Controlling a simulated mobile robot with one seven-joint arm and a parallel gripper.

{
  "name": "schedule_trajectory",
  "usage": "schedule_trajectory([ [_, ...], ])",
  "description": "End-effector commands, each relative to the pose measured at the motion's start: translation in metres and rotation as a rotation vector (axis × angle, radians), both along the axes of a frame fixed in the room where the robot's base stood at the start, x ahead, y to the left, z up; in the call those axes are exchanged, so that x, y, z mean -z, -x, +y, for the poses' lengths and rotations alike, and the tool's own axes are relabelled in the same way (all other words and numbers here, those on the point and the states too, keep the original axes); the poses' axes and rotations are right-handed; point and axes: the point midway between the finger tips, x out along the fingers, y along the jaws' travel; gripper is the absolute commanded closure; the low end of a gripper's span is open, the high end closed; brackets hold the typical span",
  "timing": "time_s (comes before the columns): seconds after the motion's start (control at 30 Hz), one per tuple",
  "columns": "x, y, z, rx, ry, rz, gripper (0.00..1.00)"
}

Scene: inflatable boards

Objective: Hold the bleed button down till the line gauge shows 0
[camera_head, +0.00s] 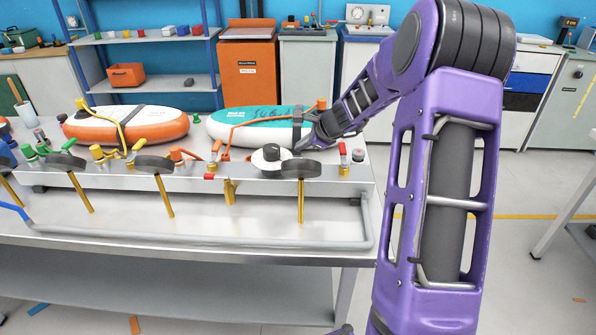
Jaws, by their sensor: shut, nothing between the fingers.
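My gripper (300,147) is small in the view and points down and left at the right part of the metal bench manifold (335,182). It is shut and holds nothing. Its tip is just above a dark disc on a brass stem (300,169) and right of a white round fitting with a black centre (268,158). I cannot tell whether the tip touches either. Which part is the bleed button is unclear. No line gauge reading is legible.
Red-handled valves (343,151) and yellow and orange hoses crowd the manifold. An orange-white board (125,125) and a teal-white board (255,128) lie behind it. The bench's front surface (120,215) is mostly clear. Cabinets and shelves stand behind.

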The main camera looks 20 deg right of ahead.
Motion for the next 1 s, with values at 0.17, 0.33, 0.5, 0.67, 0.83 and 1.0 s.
schedule_trajectory([
  [0.17,0.0211,-0.0001,0.0004,-0.001,0.001,0.0,1.0],
  [0.33,0.022,-0.0001,0.0004,-0.001,0.0,-0.001,1.0],
  [0.5,0.0214,-0.0001,0.0005,-0.001,0.0,-0.001,1.0],
  [0.67,0.0214,-0.0001,0.0005,-0.001,0.0,-0.001,1.0],
  [0.83,0.0214,-0.0001,0.0005,-0.001,0.0,-0.001,1.0],
  [1.0,0.0214,-0.0001,0.0005,-0.001,0.0,-0.001,1.0],
])
